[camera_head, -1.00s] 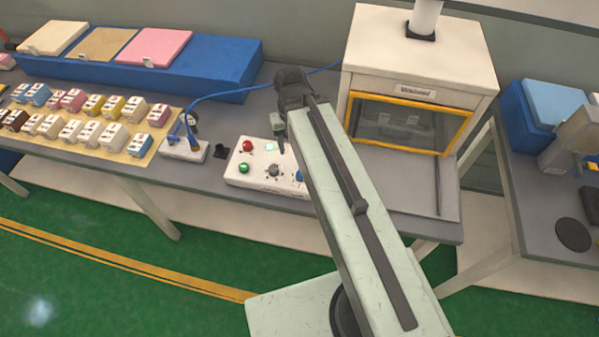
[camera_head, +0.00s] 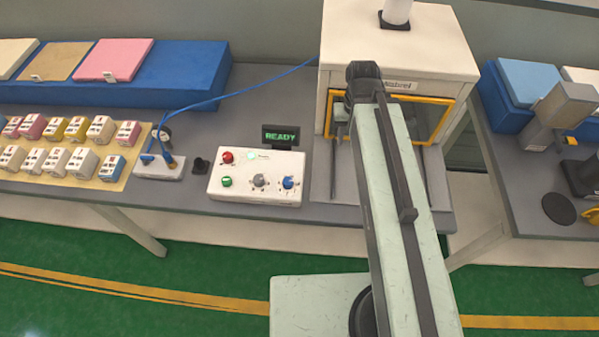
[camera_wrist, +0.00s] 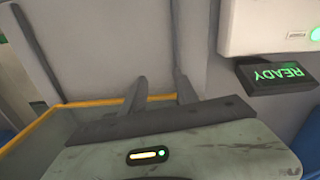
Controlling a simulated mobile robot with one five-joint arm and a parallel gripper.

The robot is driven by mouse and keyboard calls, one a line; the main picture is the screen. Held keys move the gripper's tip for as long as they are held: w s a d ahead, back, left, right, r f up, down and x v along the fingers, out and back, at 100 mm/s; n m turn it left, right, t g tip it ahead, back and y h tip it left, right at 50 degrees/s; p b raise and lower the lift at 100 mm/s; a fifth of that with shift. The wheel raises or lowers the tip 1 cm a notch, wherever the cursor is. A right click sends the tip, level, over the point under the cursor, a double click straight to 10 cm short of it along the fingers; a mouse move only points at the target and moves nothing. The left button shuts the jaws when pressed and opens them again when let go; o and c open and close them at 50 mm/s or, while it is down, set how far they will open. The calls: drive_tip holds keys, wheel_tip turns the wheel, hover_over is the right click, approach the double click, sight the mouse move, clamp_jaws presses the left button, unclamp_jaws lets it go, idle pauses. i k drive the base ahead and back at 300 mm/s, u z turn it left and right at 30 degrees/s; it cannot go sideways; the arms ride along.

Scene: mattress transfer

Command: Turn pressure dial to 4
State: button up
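The white control box (camera_head: 256,177) sits on the bench left of the machine. It carries a grey knob (camera_head: 260,181) and a blue knob (camera_head: 288,183), each with marks around it too small to read; I cannot tell which is the pressure dial. A gauge unit (camera_head: 158,165) with a small round gauge (camera_head: 161,133) and blue hose stands further left. My gripper (camera_wrist: 160,84) is open and empty, its two fingers apart in the wrist view. In the head view it is at the front of the machine, right of the control box, mostly hidden by my arm.
The white machine (camera_head: 395,45) has a yellow-framed opening (camera_head: 457,98). A display (camera_head: 284,137) reading READY stands behind the control box. A red button (camera_head: 227,157) and green button (camera_head: 226,182) are on the box. Small labelled blocks (camera_head: 84,163) lie to the left.

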sight(287, 182)
drive_tip(key=z, duration=0.05)
drive_tip(key=k, duration=1.45)
drive_tip(key=u, duration=0.45)
drive_tip(key=i, duration=1)
